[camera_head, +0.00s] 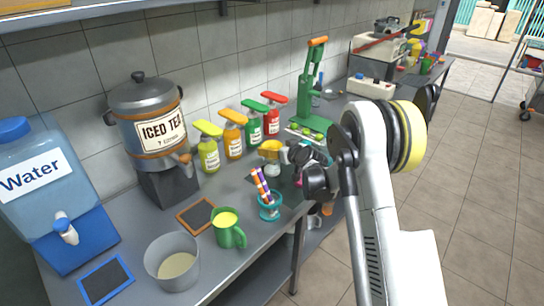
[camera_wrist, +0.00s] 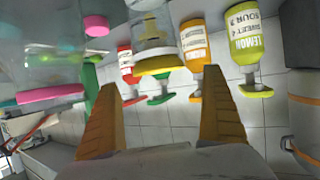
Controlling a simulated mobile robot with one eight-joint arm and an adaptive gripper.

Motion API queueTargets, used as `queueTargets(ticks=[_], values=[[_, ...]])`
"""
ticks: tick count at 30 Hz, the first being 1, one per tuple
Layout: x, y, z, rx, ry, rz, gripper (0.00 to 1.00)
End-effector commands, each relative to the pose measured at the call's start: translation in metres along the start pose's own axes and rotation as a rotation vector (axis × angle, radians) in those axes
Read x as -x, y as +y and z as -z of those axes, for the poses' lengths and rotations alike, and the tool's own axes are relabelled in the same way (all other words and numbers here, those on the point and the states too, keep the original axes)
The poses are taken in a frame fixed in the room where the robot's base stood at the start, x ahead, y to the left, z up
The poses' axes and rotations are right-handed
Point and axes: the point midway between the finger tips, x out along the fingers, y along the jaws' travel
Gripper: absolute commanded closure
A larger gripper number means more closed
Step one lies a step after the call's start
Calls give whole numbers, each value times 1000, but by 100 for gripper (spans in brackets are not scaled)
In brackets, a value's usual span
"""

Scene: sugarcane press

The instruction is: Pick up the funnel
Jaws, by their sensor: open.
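My gripper (camera_wrist: 158,88) is open, its two orange fingers apart with nothing held between them. In the head view my gripper (camera_head: 282,153) is over the counter, left of my arm and in front of the sauce bottles. Beyond the fingers in the wrist view, which is upside down, is a clear container with a yellow rim (camera_wrist: 157,66). I cannot tell for sure whether this is the funnel. No other thing shows plainly as a funnel, and my arm hides part of the counter.
A clear container with a pink rim (camera_wrist: 50,95) is close at the wrist view's left. Sauce bottles (camera_head: 235,135) line the wall. A teal straw holder (camera_head: 270,212), green jug (camera_head: 229,236) and grey pot (camera_head: 187,274) stand nearer. A green press (camera_head: 308,95) stands behind.

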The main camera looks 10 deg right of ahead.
Motion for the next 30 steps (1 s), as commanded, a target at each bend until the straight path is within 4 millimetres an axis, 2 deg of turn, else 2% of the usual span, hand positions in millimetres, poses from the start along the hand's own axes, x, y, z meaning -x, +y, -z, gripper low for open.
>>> queueTargets(ticks=[10, 17, 18, 20, 21, 23, 30], values=[[-46, 2, -7, -1, 0, 0, 3], [-50, 2, -5, -1, 0, -1, 3], [-50, 2, -5, -1, 0, 0, 6], [-50, 2, -5, -1, 0, 0, 25], [-50, 2, -5, -1, 0, 0, 37], [-50, 2, -5, -1, 0, 0, 54], [-50, 2, -5, -1, 0, 0, 54]])
